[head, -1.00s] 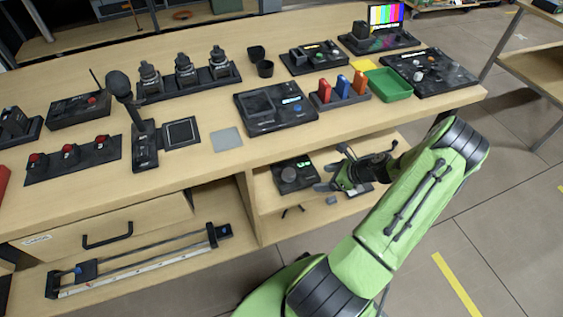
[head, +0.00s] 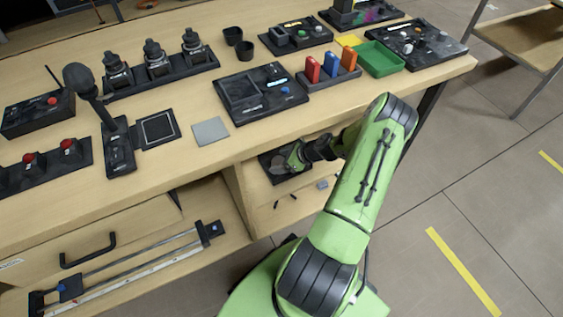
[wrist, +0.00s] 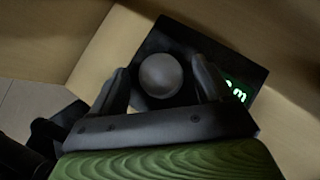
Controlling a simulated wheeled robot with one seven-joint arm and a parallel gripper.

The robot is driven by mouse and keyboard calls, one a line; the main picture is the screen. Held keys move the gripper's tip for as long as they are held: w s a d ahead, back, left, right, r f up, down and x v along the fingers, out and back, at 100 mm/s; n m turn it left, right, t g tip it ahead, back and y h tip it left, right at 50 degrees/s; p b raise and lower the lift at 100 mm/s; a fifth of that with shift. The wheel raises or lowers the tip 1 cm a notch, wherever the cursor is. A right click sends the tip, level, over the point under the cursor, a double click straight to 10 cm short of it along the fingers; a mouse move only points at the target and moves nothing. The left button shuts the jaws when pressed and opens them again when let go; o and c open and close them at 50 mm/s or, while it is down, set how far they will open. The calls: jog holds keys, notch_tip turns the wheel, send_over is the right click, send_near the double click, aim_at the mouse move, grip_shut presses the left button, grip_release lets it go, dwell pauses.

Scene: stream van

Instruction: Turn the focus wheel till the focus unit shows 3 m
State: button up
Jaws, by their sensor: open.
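The focus unit is a black box (wrist: 180,38) on the shelf under the table top. In the head view my gripper (head: 296,156) is over the unit. The unit's green display (wrist: 237,91) shows an "m", but the figure before it is partly hidden by the right finger.
The shelf's board and wall lie close around the unit, with the table top (head: 330,117) above. A small grey block (head: 322,184) lies on the shelf to the right. Control panels, joysticks and a green tray (head: 382,59) stand on the table top.

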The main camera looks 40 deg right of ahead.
jog(key=c, duration=1)
jog(key=p, duration=0.1)
jog(key=m+h+p, duration=0.1)
jog(key=shift+a+r+p, duration=0.2)
jog(key=shift+r+p, duration=0.15)
jog(key=shift+p, duration=0.05)
jog(key=shift+a+m+t+h+p, duration=0.1)
jog(key=shift+m+t+h+p, duration=0.25)
jog(key=shift+m+p, duration=0.35)
jog(key=shift+m+h+p, duration=0.75)
jog(key=shift+m+p, duration=0.15)
jog(key=shift+p, duration=0.15)
jog(key=shift+f+m+h, duration=0.3)
jog(key=shift+m+h, duration=0.1)
jog(key=o, duration=1)
